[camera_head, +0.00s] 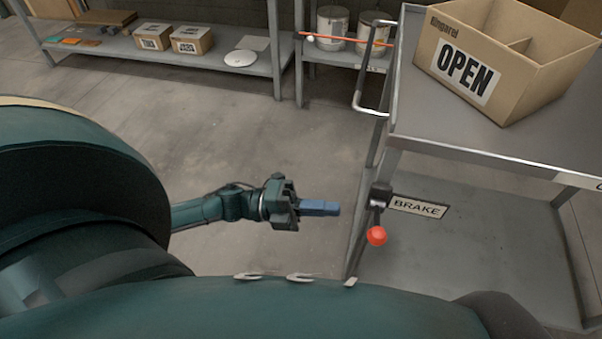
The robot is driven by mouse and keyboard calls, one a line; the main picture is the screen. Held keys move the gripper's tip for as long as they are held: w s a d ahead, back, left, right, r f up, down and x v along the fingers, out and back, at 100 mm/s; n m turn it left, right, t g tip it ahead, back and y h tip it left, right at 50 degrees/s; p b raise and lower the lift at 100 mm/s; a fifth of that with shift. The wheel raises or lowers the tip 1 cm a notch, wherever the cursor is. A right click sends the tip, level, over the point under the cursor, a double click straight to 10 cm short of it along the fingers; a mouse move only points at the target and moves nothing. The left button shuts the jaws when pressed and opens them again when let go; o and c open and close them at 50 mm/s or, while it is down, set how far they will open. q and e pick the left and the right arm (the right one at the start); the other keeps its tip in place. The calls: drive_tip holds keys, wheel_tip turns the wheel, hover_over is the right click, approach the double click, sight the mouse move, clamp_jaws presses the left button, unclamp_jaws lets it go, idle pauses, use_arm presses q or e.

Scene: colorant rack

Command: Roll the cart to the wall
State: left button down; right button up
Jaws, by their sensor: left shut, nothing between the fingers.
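The grey metal cart (480,138) stands at the right, with a flat top, a lower shelf and a bent handle (358,100) on its left end. A brake lever with a red knob (377,236) sits on the cart's near left post, beside a "BRAKE" label (418,206). My left gripper (335,208) is shut and empty, a short way left of the brake lever and apart from it. My right gripper is not in view. The cart's wheels are not visible. No wall can be clearly told apart behind the shelves.
An open cardboard box (520,75) marked "OPEN" stands on the cart top. Grey shelving (225,60) at the back holds small boxes (190,40), a white disc (240,58) and metal cans (332,26). The concrete floor (190,130) between my body and the shelving is clear.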

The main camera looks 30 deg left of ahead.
use_arm(q)
drive_tip(key=x, duration=0.6)
idle(0.3)
